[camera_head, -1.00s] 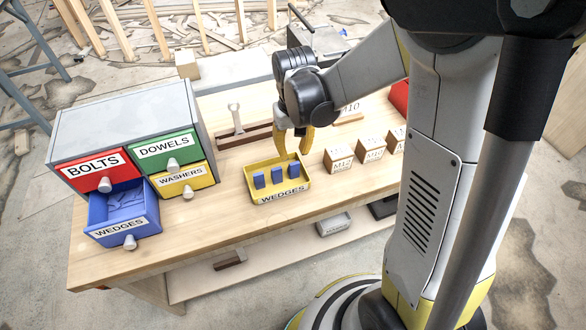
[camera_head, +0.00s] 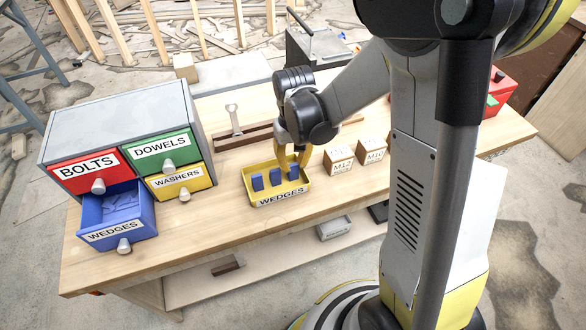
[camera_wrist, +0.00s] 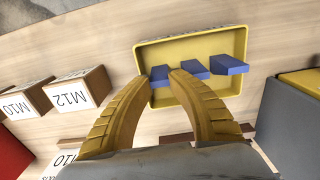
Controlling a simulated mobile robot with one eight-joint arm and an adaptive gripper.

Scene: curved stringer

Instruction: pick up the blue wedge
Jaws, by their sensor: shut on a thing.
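Several blue wedges stand in a row in the yellow tray labelled WEDGES (camera_head: 268,200) on the wooden bench. My gripper (camera_head: 293,165) reaches down into the tray at its right end. In the wrist view my gripper's yellow fingers (camera_wrist: 162,75) are closed around the end blue wedge (camera_wrist: 160,76). This wedge also shows in the head view (camera_head: 293,172) and is still within the tray. The middle wedge (camera_wrist: 194,69) and the far-end wedge (camera_wrist: 229,64) stand free beside it. The fingers hide part of the gripped wedge.
A drawer cabinet (camera_head: 110,107) stands at the left, its blue WEDGES drawer (camera_head: 118,212) open with more wedges inside. Wooden blocks, one marked M12 (camera_head: 338,160), stand right of the tray. A wrench on a wooden rack (camera_head: 233,120) is behind it. The front bench strip is clear.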

